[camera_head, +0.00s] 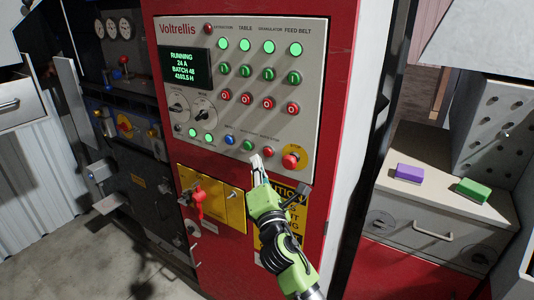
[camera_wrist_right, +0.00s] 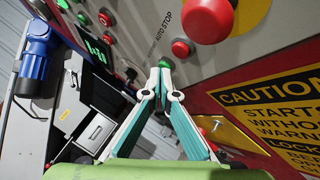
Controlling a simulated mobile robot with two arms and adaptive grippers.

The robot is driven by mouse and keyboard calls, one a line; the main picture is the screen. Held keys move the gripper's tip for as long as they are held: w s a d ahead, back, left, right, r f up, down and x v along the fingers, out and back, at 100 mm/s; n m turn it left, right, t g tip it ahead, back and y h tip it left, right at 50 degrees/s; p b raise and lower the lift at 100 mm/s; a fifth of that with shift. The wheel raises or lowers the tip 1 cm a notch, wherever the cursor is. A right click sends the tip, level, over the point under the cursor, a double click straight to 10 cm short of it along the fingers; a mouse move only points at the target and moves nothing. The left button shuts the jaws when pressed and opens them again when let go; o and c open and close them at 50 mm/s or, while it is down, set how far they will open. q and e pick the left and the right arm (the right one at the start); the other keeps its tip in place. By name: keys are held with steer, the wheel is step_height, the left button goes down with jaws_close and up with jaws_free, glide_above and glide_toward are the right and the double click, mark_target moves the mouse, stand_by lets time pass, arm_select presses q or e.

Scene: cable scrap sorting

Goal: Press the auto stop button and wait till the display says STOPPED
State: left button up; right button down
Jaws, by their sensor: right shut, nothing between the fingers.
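The grey control panel (camera_head: 315,95) stands upright on the red cabinet. Its display (camera_head: 184,68) reads RUNNING, 24 A, BATCH 48. A small red button (camera_head: 268,152) sits in the bottom row; in the wrist view this red button (camera_wrist_right: 181,48) is beside the AUTO STOP label (camera_wrist_right: 169,32). My right gripper (camera_head: 257,160) is shut and empty, just below the bottom row, between the small green and red buttons. In the wrist view its closed fingertips (camera_wrist_right: 163,70) overlap the green button (camera_wrist_right: 166,61); I cannot tell whether they touch it. My left gripper is not in view.
A large red mushroom button (camera_head: 291,160) on a yellow surround is right of the small red one. A blue button (camera_head: 229,140) is to the left. A yellow plate (camera_head: 231,207) with a red handle lies below. Purple (camera_head: 409,173) and green (camera_head: 472,191) blocks rest at right.

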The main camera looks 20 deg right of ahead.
steer(key=shift+w+d, duration=0.6)
steer(key=shift+d, duration=0.2)
stand_by(0.9)
steer(key=shift+w+d, duration=0.25)
steer(key=shift+d, duration=0.1)
steer(key=shift+w+d+r, duration=0.1)
steer(key=shift+w+d, duration=0.15)
steer(key=shift+d, duration=0.1)
stand_by(0.8)
steer(key=shift+s+a, duration=0.55)
steer(key=shift+a, duration=0.1)
steer(key=shift+a, duration=0.1)
